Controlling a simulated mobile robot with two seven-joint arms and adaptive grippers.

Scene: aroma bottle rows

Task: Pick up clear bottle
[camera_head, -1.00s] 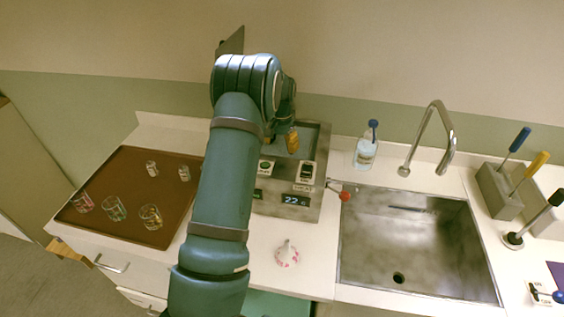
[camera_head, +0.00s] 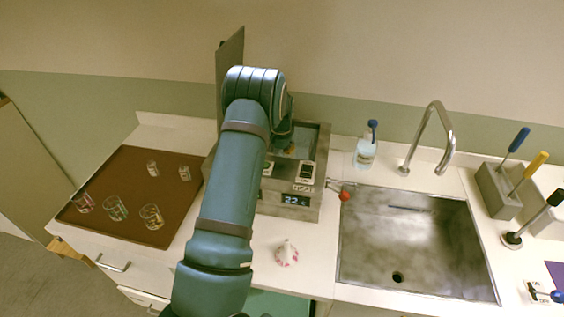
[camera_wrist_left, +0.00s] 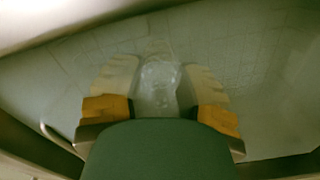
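In the left wrist view, a clear, see-through bottle (camera_wrist_left: 158,85) stands between the two fingers of my left gripper (camera_wrist_left: 158,92), over a pale grid-lined surface. The fingers have beige tips and orange pads, one on each side of the bottle. I cannot tell whether both touch it. In the head view my left arm reaches over the grey machine (camera_head: 312,180), with the gripper (camera_head: 289,150) low in its open basin. The arm hides part of the machine, and the clear bottle is not visible there. My right gripper is not in view.
A brown tray (camera_head: 130,175) on the left holds several small glass containers. A blue-topped clear dispenser bottle (camera_head: 365,152) stands behind the sink (camera_head: 420,245). A red-ended lever (camera_head: 344,195) sticks out of the machine. A small white and pink cone (camera_head: 287,252) stands in front. A raised grey panel (camera_head: 229,80) is behind my arm.

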